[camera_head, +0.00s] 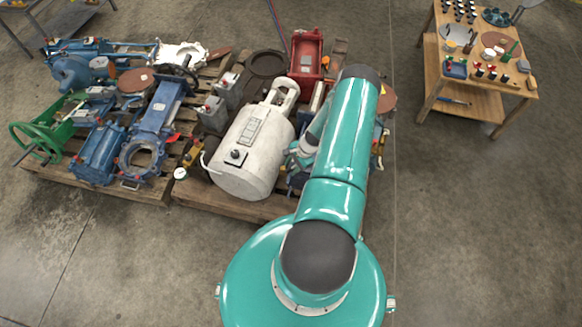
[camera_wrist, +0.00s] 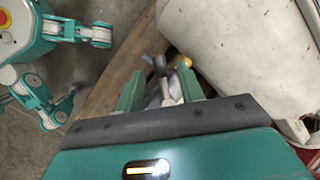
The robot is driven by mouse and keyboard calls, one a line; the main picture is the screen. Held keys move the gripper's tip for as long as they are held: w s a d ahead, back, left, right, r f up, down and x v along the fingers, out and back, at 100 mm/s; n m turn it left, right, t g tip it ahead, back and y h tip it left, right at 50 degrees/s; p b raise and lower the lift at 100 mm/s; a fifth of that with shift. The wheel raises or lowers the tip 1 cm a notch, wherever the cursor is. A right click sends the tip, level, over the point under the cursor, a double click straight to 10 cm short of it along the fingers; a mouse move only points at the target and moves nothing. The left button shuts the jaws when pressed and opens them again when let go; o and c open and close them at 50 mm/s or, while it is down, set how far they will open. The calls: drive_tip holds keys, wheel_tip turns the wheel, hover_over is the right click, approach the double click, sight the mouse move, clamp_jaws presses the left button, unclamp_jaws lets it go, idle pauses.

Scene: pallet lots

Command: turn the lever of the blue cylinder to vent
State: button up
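In the wrist view my gripper (camera_wrist: 163,78) has its two green fingers apart, one on each side of a small grey-blue fitting (camera_wrist: 160,66). I cannot tell whether this fitting is the lever of the blue cylinder. No whole blue cylinder is clear in either view. In the head view my arm covers most of the gripper and the things under it.
A large white tank (camera_head: 252,155) lies left of my arm on a wooden pallet (camera_head: 185,192); its side fills the wrist view's right (camera_wrist: 245,50). Blue valves (camera_head: 145,145) and a green handwheel (camera_head: 35,140) crowd the left. A wooden workbench (camera_head: 475,90) stands at right. Floor between is clear.

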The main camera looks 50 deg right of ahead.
drive_tip(key=shift+w+a+f, duration=0.15)
drive_tip(key=shift+a+f, duration=0.05)
drive_tip(key=shift+f, duration=0.25)
drive_tip(key=shift+c, duration=0.5)
clamp_jaws()
drive_tip(key=shift+n, duration=0.3)
drive_tip(key=shift+s+d+n+g+y, duration=0.15)
drive_tip(key=shift+s+n+g, duration=0.35)
drive_tip(key=shift+n, duration=0.7)
drive_tip(key=shift+s+d+n+g+y, duration=0.15)
drive_tip(key=shift+s+n+g, duration=0.35)
drive_tip(key=shift+n, duration=0.7)
drive_tip(key=shift+s+d+n+g+y, duration=0.15)
drive_tip(key=shift+s+n+g, duration=0.35)
drive_tip(key=shift+n, duration=0.7)
drive_tip(key=shift+w+a, duration=0.1)
